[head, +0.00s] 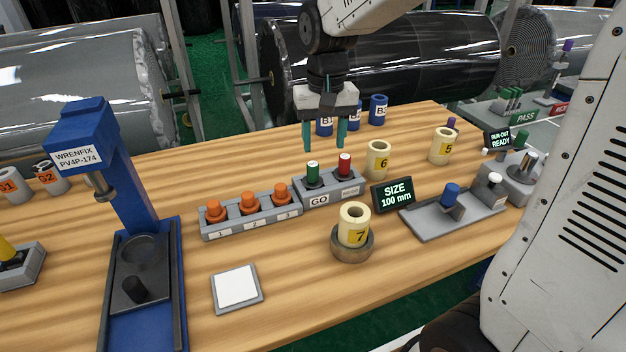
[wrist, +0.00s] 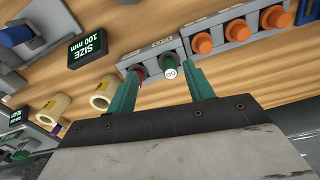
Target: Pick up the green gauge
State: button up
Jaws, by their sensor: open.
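The green gauge (head: 313,173) stands upright in the GO side of a small grey holder (head: 319,199). A red gauge (head: 345,165) stands beside it on the right in the same holder. My gripper (head: 324,146) is open and empty above and behind the holder in the head view. In the wrist view my gripper (wrist: 160,92) has its two teal fingers apart. The green gauge's end marked GO (wrist: 170,72) shows between the fingers, nearer the right one. The red gauge (wrist: 140,72) is close by the left finger and partly hidden by it.
A grey rack with orange knobs (head: 249,205) adjoins the holder on the left. Cream rolls 6 (head: 378,160) and 7 (head: 354,226) and the SIZE display (head: 393,196) stand to the right. Blue rolls (head: 378,109) stand behind. A blue press (head: 133,230) is at left.

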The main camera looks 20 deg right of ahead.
send_over(313, 164)
jog(key=f, duration=0.2)
jog(key=a+f, duration=0.1)
jog(key=shift+s+f, duration=0.2)
jog(key=shift+f, duration=0.15)
jog(key=shift+w+f, duration=0.15)
jog(key=shift+f, duration=0.2)
jog(key=f, duration=0.5)
jog(key=d+f, duration=0.1)
jog(key=f, duration=0.1)
jog(key=shift+w+f, duration=0.1)
jog(key=shift+f, duration=0.1)
grip_shut()
